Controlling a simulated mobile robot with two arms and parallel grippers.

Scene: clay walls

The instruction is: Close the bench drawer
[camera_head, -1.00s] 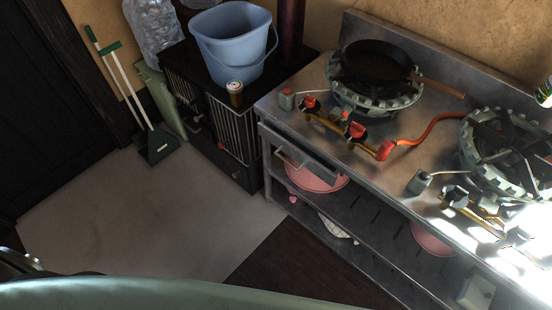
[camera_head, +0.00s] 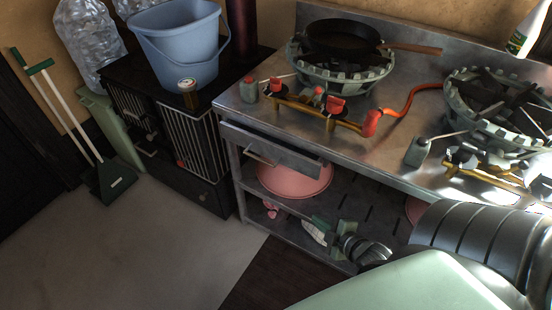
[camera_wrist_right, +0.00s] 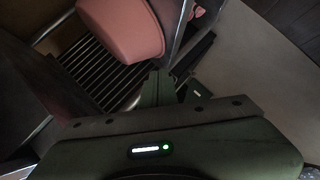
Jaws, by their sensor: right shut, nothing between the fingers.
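The bench drawer (camera_head: 285,154) sits under the left end of the metal bench top (camera_head: 396,158). Its grey front with a bar handle (camera_head: 260,158) stands out from the bench edge, so it looks partly open. My right gripper (camera_head: 322,228) is low in front of the bench, below and right of the drawer, near the lower shelf and apart from the handle. Its green fingers are shut and empty, also seen in the right wrist view (camera_wrist_right: 166,84). My left gripper is not in view.
A pink basin (camera_head: 292,182) is on the shelf below the drawer; a pink basin (camera_wrist_right: 128,28) shows in the wrist view. Burners (camera_head: 340,75) stand on the bench. A black cabinet with a blue bucket (camera_head: 178,45) is left. Floor (camera_head: 170,240) in front is clear.

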